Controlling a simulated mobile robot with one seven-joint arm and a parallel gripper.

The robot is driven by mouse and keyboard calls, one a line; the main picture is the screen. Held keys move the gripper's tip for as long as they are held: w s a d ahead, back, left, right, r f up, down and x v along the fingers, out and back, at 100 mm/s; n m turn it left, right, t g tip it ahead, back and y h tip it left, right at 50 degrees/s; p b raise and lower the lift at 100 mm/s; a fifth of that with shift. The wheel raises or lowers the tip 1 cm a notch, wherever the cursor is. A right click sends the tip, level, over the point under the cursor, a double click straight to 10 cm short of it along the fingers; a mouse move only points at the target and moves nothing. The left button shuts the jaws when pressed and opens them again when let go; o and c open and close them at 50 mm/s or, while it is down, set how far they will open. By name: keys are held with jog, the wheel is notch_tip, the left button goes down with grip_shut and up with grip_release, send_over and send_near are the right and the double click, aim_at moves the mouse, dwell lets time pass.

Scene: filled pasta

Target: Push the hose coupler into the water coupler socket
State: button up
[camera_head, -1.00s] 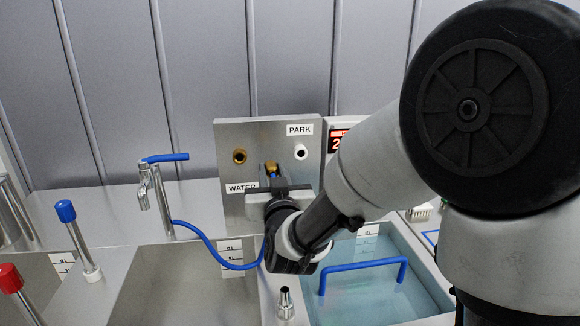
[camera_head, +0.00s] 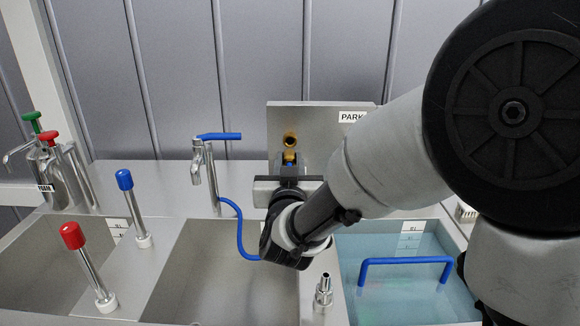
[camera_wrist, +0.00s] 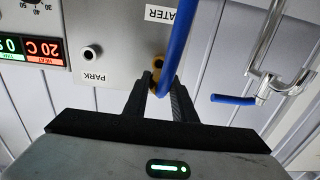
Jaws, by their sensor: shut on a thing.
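The hose coupler (camera_head: 289,158) is a small brass piece on the end of the blue hose (camera_head: 240,232). My gripper (camera_head: 289,167) is shut on it and holds it in front of the grey panel. The water coupler socket (camera_head: 290,139) is a brass ring in the panel, just above and behind the coupler in the head view. In the wrist view, the socket (camera_wrist: 158,59) shows just beyond my fingertips (camera_wrist: 157,82), and the blue hose (camera_wrist: 177,45) crosses the right finger. I cannot tell whether coupler and socket touch. The fingers partly hide the coupler.
The white PARK port (camera_wrist: 91,53) is beside the socket on the panel (camera_head: 300,115). A tap with a blue lever (camera_head: 219,136) stands left of the panel. A water-filled basin with a blue handle (camera_head: 405,261) and a metal nozzle (camera_head: 323,290) are in front.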

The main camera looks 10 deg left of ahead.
jog(key=shift+w+a+b, duration=0.2)
jog(key=shift+w+a, duration=0.05)
jog(key=shift+w, duration=0.95)
jog(key=shift+w+a+b, duration=0.15)
jog(key=shift+w+a, duration=0.05)
jog(key=shift+w, duration=0.95)
jog(key=shift+b, duration=0.8)
jog(key=shift+w+a+r+b, duration=0.1)
jog(key=shift+w+a+b, duration=0.05)
jog(key=shift+w, duration=0.5)
jog(key=shift+w+a+b, duration=0.1)
jog(key=shift+w+b, duration=0.05)
jog(key=shift+w, duration=0.45)
dwell(1.1)
jog(key=o, duration=1.4)
jog(key=shift+s+d+b, duration=0.25)
jog(key=shift+s, duration=0.9)
jog(key=shift+s+d+b, duration=0.2)
jog(key=shift+s+b, duration=0.1)
jog(key=shift+s, duration=0.8)
jog(key=shift+s+d+b, duration=0.25)
jog(key=shift+s, duration=0.9)
